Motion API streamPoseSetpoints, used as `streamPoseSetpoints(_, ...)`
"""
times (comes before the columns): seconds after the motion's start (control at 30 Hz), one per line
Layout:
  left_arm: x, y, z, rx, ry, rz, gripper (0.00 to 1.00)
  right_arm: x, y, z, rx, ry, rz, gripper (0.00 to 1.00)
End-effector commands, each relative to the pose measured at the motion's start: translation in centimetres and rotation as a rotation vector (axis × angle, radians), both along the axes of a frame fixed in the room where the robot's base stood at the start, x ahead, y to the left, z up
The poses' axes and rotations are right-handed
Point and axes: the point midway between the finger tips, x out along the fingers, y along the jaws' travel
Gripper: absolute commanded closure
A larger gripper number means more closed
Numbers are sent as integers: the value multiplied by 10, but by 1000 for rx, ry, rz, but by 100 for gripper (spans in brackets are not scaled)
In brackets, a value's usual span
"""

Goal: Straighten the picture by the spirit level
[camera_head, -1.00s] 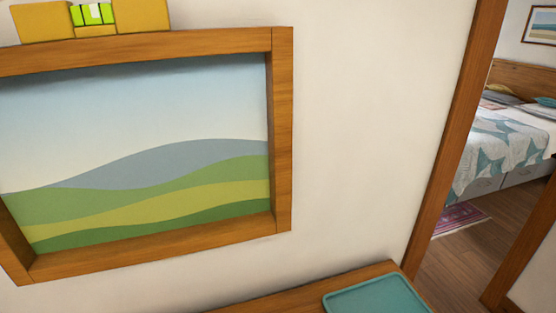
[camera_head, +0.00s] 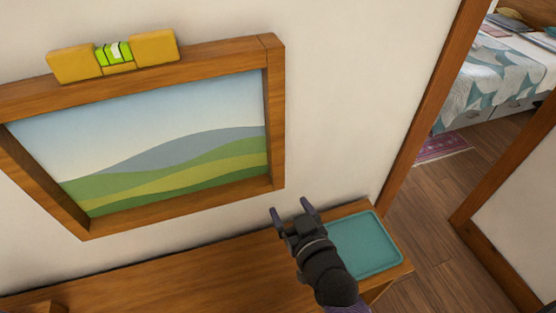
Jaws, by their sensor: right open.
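The picture (camera_head: 190,150), a landscape of hills in a wooden frame (camera_head: 277,115), hangs on the white wall at the left. Its top edge slopes up to the right in this view. The yellow spirit level (camera_head: 155,49) lies along the top of the frame, with a bright green vial (camera_head: 114,53). The exact place of its bubble is too small to tell. My right gripper (camera_head: 290,207) is open and empty, just below the frame's lower right corner in the view, apart from it. My left gripper is not in view.
A wooden table top (camera_head: 200,275) runs along the wall below the picture. A teal tray (camera_head: 375,245) lies at its right end, partly behind my right arm. To the right are a wooden door post (camera_head: 434,105) and a room with a bed (camera_head: 490,85).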

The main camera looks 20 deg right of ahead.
Motion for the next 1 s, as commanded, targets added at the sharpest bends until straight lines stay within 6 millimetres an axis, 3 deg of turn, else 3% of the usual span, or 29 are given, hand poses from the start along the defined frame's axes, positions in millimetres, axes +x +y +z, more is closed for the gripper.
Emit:
streamPoseSetpoints(0.23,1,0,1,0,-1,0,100,18,-7,11,10,-141,-63,21)
streamPoseSetpoints(0.5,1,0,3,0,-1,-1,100,78,-5,12,10,-139,-61,21)
streamPoseSetpoints(0.63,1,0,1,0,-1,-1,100,97,-4,11,10,-139,-61,21)
streamPoseSetpoints(1.0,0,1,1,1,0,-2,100,106,-4,11,10,-137,-61,21)
